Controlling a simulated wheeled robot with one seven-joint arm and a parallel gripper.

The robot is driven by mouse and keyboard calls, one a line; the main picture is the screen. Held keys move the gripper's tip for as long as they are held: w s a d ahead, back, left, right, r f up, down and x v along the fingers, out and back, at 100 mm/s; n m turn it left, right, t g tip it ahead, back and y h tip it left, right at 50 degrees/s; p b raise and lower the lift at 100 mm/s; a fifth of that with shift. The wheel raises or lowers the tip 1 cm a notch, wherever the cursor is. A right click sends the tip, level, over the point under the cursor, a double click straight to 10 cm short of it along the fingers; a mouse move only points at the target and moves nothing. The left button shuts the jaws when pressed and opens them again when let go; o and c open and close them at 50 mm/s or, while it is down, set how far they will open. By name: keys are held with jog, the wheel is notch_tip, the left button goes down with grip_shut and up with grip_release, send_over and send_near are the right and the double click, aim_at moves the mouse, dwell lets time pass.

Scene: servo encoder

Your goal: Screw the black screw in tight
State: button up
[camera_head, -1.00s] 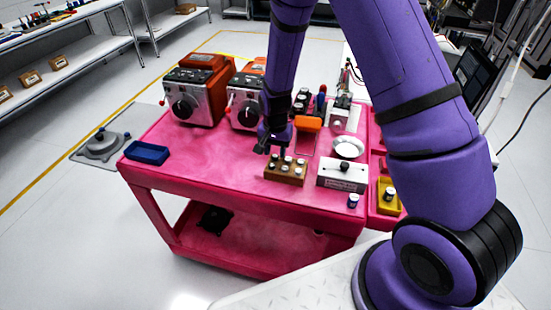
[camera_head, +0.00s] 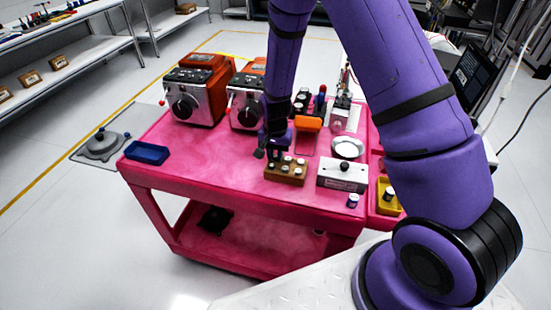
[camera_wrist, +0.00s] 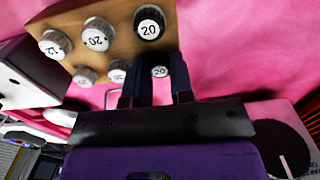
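A wooden block (camera_head: 287,177) holds several small round caps with white tops in the head view. In the wrist view the block (camera_wrist: 115,20) shows caps numbered 20 and 12; one cap (camera_wrist: 149,25) has darker, black sides. A black knob (camera_head: 344,166) stands on a white box (camera_head: 336,177) right of the block. My gripper (camera_head: 268,153) points down just behind and left of the block. In the wrist view its fingers (camera_wrist: 158,85) are apart, with a cap marked 20 (camera_wrist: 160,71) showing between their tips; contact is unclear.
Two orange and silver machines (camera_head: 185,100) stand at the back left of the pink cart (camera_head: 215,150). A blue tray (camera_head: 147,152) lies at the left edge. A white dish (camera_head: 347,147) and a yellow bin (camera_head: 388,198) are on the right. The cart's middle left is clear.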

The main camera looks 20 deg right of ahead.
aim_at(275, 156)
jog(key=shift+r, duration=2.5)
